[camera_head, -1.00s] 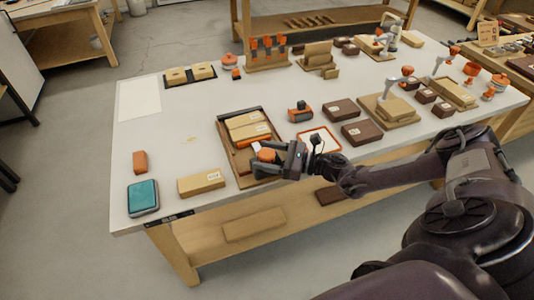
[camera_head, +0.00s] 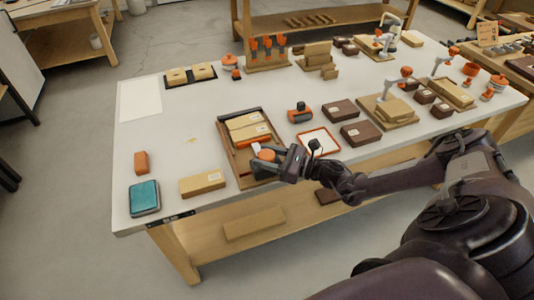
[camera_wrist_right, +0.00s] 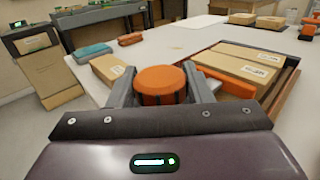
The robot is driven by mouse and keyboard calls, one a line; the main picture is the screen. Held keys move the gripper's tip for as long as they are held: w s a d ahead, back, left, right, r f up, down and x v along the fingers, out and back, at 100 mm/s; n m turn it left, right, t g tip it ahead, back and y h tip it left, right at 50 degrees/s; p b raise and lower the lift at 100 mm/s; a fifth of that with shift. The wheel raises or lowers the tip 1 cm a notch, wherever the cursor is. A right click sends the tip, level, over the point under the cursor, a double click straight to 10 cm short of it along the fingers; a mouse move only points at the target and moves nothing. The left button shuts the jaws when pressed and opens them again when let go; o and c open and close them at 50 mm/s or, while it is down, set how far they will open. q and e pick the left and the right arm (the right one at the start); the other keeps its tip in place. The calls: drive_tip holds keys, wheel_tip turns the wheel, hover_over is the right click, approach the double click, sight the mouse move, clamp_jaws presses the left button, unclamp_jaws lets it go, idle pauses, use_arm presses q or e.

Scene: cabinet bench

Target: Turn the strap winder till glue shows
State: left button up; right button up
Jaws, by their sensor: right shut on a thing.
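The strap winder shows as an orange round knob (camera_wrist_right: 161,85) between the fingers of my right gripper (camera_wrist_right: 162,90) in the right wrist view. In the head view the orange knob (camera_head: 266,155) sits at the front of a brown wooden tray (camera_head: 234,157). My right gripper (camera_head: 282,160) reaches it from the right and is shut on it. Tan boxes (camera_head: 250,133) lie in the tray behind the knob, with an orange strip and a white label near it. No glue can be made out. My left gripper is not in view.
A tan box (camera_head: 202,184), a teal pad (camera_head: 144,198) and an orange block (camera_head: 141,162) lie left of the tray. A white orange-rimmed tray (camera_head: 318,142) and dark brown boxes (camera_head: 361,132) lie to the right. The table's left middle is mostly clear.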

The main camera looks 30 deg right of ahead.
drive_tip(key=m+t+h+p, duration=0.2)
drive_tip(key=h, duration=0.1)
drive_tip(key=shift+s+a+r+m+h+p, duration=0.1)
drive_tip(key=shift+r+m+h+p, duration=0.1)
drive_tip(key=shift+m+h+p, duration=0.1)
drive_tip(key=m+t+h+p, duration=0.1)
drive_tip(key=m+h+p, duration=0.1)
drive_tip(key=h, duration=0.2)
drive_tip(key=shift+m, duration=0.4)
drive_tip(key=m+h+p, duration=0.2)
drive_tip(key=h, duration=0.2)
drive_tip(key=shift+f+m, duration=0.1)
drive_tip(key=shift+m, duration=0.3)
drive_tip(key=m+h+p, duration=0.1)
drive_tip(key=m+h, duration=0.1)
drive_tip(key=h, duration=0.2)
drive_tip(key=shift+m+h+p, duration=0.3)
drive_tip(key=m+g+h, duration=0.1)
drive_tip(key=h, duration=0.1)
drive_tip(key=shift+m+g+h, duration=0.3)
drive_tip(key=shift+m, duration=0.1)
drive_tip(key=shift+f+m+g+h+p, duration=0.15)
drive_tip(key=shift+m+g+h+p, duration=0.2)
drive_tip(key=shift+m+g+h, duration=0.65)
drive_tip(key=m+g+h, duration=0.3)
drive_tip(key=h, duration=0.1)
drive_tip(key=shift+b, duration=0.3)
drive_tip(key=shift+m+g+h, duration=0.6)
drive_tip(key=shift+g, duration=0.3)
